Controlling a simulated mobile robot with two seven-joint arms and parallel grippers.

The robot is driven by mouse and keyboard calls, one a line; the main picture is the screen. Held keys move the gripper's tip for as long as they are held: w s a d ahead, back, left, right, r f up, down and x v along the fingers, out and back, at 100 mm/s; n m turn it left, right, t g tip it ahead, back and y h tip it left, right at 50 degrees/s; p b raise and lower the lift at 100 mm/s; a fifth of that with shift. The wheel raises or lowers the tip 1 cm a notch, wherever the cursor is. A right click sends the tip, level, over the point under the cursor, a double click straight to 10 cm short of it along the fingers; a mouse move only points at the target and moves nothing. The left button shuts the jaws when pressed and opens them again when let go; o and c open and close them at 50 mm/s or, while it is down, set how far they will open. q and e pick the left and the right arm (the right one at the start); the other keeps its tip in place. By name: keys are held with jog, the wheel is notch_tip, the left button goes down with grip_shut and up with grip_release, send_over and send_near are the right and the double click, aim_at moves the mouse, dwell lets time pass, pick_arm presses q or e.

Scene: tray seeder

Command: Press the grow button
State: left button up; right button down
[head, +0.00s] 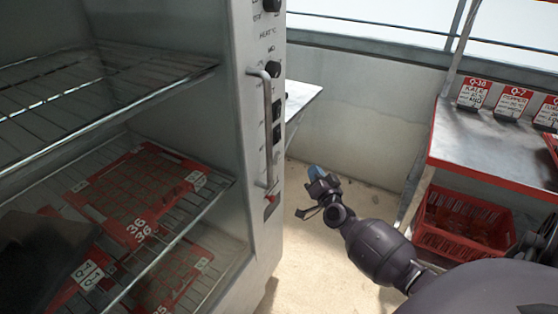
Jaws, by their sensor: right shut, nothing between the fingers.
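The cabinet (240,150) stands on the left, its front panel seen at a steep angle. The panel carries dark knobs, dark switches (277,133) and a small red part (272,198) low down, near the foot of the vertical handle (267,125). I cannot read which of these is the grow button. My right gripper (316,173), with blue at its tip, is shut and empty. It appears to the right of the panel's lower end, apart from it in the picture. My left gripper does not show clearly.
Inside the cabinet, wire racks (70,90) hold red trays (140,180) with number labels. A dark shape covers the lower left. A metal bench (480,150) with red-and-white cards stands right, a red crate (465,220) beneath it. Floor between is clear.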

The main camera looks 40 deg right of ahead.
aim_at(279, 159)
jog(key=shift+s+d+r+m+h, duration=0.1)
jog(key=shift+s+d+m+h, duration=0.05)
jog(key=shift+d+m+h, duration=0.3)
jog(key=shift+a, duration=0.15)
jog(key=w+a, duration=0.3)
jog(key=w, duration=0.5)
jog(key=shift+a+b, duration=0.2)
jog(key=shift+b, duration=0.25)
dwell(1.5)
jog(key=shift+w, duration=0.15)
